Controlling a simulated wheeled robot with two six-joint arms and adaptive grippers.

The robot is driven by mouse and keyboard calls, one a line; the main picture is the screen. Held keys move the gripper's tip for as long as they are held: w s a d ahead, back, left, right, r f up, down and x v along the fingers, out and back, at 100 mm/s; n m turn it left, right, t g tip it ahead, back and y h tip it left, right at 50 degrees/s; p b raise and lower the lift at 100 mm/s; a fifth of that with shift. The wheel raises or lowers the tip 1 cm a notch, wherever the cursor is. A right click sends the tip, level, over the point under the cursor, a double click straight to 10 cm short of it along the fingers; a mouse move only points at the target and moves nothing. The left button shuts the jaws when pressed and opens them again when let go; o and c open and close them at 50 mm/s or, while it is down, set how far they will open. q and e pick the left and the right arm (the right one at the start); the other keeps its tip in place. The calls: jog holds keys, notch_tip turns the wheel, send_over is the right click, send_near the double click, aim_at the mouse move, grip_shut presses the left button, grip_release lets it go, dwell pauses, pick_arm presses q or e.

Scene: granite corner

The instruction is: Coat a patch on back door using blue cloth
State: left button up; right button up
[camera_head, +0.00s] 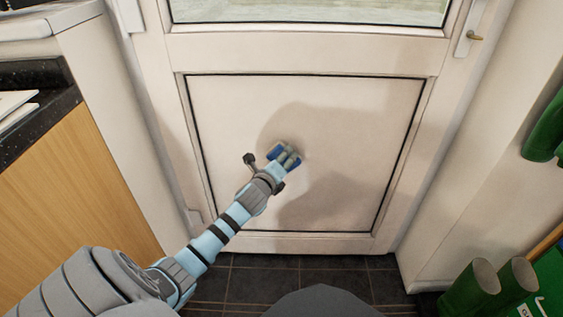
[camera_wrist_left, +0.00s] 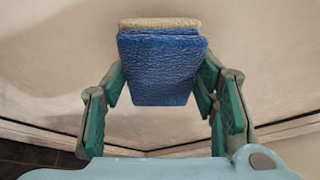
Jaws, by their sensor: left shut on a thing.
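The back door (camera_head: 350,110) is white, with a glass pane at the top and a dark-edged lower panel. My left gripper (camera_head: 285,157) reaches in front of the middle of this lower panel. It is shut on the blue cloth (camera_head: 273,153), which is at or very close to the panel; I cannot tell if they touch. In the left wrist view the blue cloth (camera_wrist_left: 160,68) is a folded pad with a tan layer along its far edge, between the green finger pads of the gripper (camera_wrist_left: 160,90). My right gripper is not in view.
A wooden cabinet with a dark speckled top (camera_head: 50,110) stands at the left. Green boots (camera_head: 490,285) stand at the lower right. The door handle (camera_head: 473,36) is at the upper right. Dark floor tiles (camera_head: 260,285) lie below the door.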

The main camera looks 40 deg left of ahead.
pick_arm(q)
jog(key=shift+w+a, duration=0.45)
jog(key=shift+w, duration=0.15)
